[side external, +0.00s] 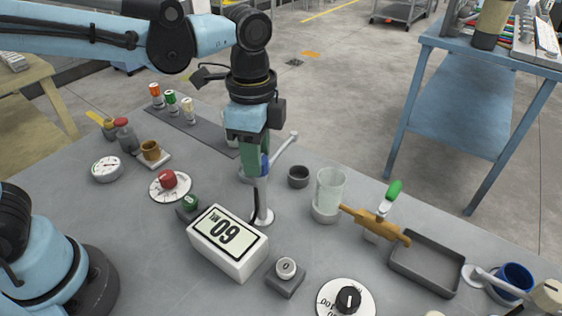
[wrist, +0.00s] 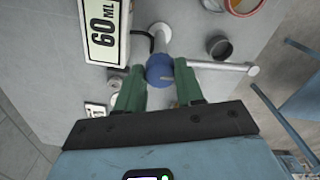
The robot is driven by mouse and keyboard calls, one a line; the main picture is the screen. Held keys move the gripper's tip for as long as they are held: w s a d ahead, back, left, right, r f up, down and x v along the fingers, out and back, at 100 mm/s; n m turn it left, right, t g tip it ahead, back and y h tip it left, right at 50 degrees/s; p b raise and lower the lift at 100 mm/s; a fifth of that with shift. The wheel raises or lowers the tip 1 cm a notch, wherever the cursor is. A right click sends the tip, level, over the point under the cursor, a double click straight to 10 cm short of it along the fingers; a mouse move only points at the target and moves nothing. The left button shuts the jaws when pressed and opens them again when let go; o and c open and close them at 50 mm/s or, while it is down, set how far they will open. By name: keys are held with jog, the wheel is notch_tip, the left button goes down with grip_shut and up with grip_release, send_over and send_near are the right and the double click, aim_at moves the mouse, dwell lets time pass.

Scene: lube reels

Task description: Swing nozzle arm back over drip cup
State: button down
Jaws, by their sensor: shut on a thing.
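The nozzle arm is a thin silver bar (side external: 283,145) with a round tip, on a pale upright post (side external: 262,203). A blue knob (wrist: 159,67) sits at its hub. My gripper (side external: 257,170) points down with green fingers on either side of this knob, shut on it; the side view mostly hides the knob. In the wrist view my gripper (wrist: 160,78) shows the bar (wrist: 222,67) reaching right from the knob. A small dark open cup (side external: 298,177), apparently the drip cup, stands beside the bar. In the wrist view the cup (wrist: 219,47) lies above the bar, not under its tip.
A white box reading 60 ML (side external: 228,241) stands in front of the post. A clear glass beaker (side external: 330,190) is right of the cup, with a brass valve (side external: 376,224) and a grey tray (side external: 425,264) beyond. A red-knobbed dial (side external: 169,184) stands left. Open bench lies behind the cup.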

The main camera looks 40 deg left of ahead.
jog(key=shift+m, duration=0.5)
jog(key=c, duration=0.7)
grip_release()
jog(key=shift+r, duration=0.15)
notch_tip(320, 180, up, 12)
dwell(0.4)
jog(key=s+a+f+n+t, duration=0.4)
jog(key=a+f+n+t, duration=0.3)
jog(key=a+f+n, duration=0.5)
jog(key=a+n, duration=0.2)
jog(key=shift+a+f+n, duration=0.3)
jog(key=shift+a+f, duration=0.1)
